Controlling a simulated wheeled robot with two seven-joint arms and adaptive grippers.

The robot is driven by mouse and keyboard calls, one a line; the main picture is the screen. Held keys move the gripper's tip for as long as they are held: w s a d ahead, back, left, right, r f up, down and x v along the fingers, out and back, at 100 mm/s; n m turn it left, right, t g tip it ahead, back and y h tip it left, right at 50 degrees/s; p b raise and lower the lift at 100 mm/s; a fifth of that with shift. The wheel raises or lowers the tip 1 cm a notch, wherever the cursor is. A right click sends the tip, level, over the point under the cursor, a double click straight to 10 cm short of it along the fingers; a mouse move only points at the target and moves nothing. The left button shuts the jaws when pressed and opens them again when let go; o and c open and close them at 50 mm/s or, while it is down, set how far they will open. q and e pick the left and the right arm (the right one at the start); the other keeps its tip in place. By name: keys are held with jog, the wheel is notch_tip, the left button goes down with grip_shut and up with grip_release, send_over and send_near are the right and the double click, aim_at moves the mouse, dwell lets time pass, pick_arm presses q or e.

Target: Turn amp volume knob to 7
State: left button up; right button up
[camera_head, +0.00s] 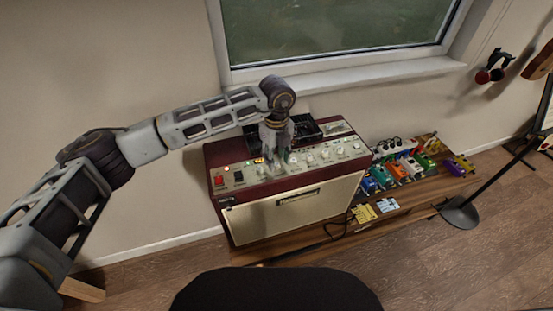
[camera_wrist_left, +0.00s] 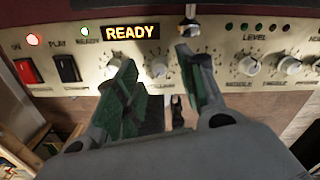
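The amp (camera_head: 285,215) is a dark red cabinet with a cream front, standing on a low wooden bench below the window. Its light control panel (camera_wrist_left: 225,50) carries a row of white knobs, switches and a lit "READY" display (camera_wrist_left: 130,32). My left gripper (camera_head: 277,158) points down at the panel, right of the switches. In the left wrist view its two green-padded fingers (camera_wrist_left: 156,58) are apart. A white knob (camera_wrist_left: 158,66) shows between the fingertips, with a gap on both sides. Its label is partly hidden, and its setting is unreadable. My right gripper is out of view.
Another knob (camera_wrist_left: 115,65) sits just left, close to the left finger. More knobs (camera_wrist_left: 248,65) lie right of the fingers. A red switch (camera_wrist_left: 28,70) is at the panel's left. Several coloured pedals (camera_head: 400,170) stand on the bench right of the amp. The window sill (camera_head: 350,75) is behind.

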pick_arm(q)
jog(key=shift+f, duration=0.9)
grip_shut()
